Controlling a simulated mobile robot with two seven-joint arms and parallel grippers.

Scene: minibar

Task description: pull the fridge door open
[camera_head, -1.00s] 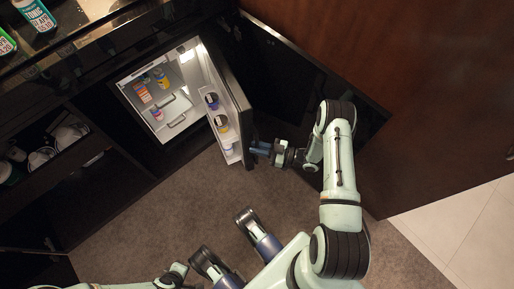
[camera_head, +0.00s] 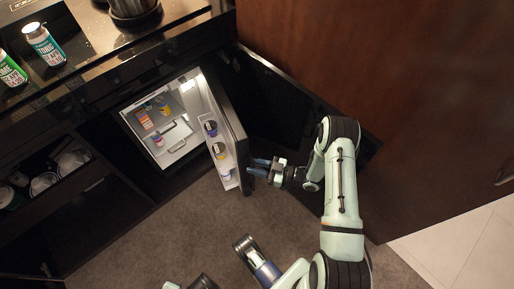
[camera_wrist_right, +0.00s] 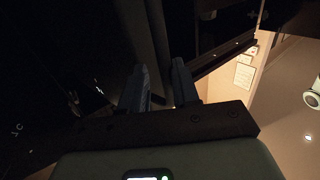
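The fridge door (camera_head: 227,121) stands wide open, swung out to the right of the fridge interior (camera_head: 176,136). Its inner shelves hold several jars, and its dark outer face is turned right. My right gripper (camera_head: 257,167) is at the door's outer side, close to its free edge. In the right wrist view the fingers of my right gripper (camera_wrist_right: 160,88) are apart, with a dark upright panel or edge beyond them. I see nothing clamped between them, and contact with the door cannot be made out. My left gripper is not clearly visible.
A counter above the fridge holds a tonic can (camera_head: 45,46), a green can (camera_head: 10,69) and a dark pot (camera_head: 134,10). An open shelf with cups (camera_head: 45,182) is left. A brown wood panel (camera_head: 400,90) stands right. Carpet (camera_head: 180,235) is clear before the fridge.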

